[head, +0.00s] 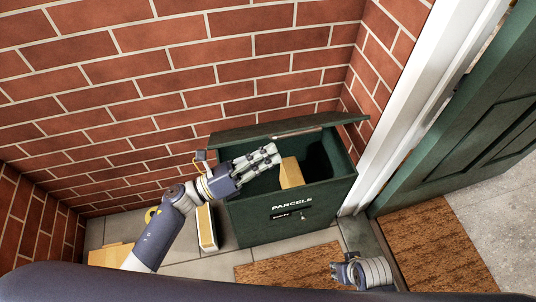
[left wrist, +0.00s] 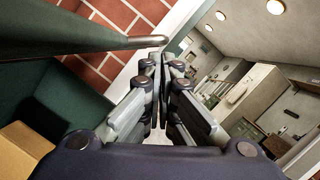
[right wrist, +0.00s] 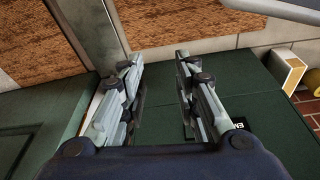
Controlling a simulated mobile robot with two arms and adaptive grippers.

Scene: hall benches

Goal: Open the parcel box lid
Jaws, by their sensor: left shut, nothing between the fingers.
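The green parcel box (head: 262,222) stands against the brick wall, with "PARCELS" on its front. Its lid (head: 285,127) is raised along the back, seen nearly edge-on, and the inside shows. A cardboard parcel (head: 291,173) is inside; it also shows in the left wrist view (left wrist: 22,150). My left gripper (head: 275,154) is over the opening, just in front of the lid, its fingers closed together and empty. In the left wrist view the lid (left wrist: 80,36) is close to the fingertips. My right gripper (head: 338,272) is low in front of the box, fingers apart and empty.
A doormat (head: 290,265) lies in front of the box and another mat (head: 425,255) lies at the door. The green door (head: 470,130) and its white frame (head: 400,100) are at the right. A small upright box (head: 207,228) stands left of the parcel box.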

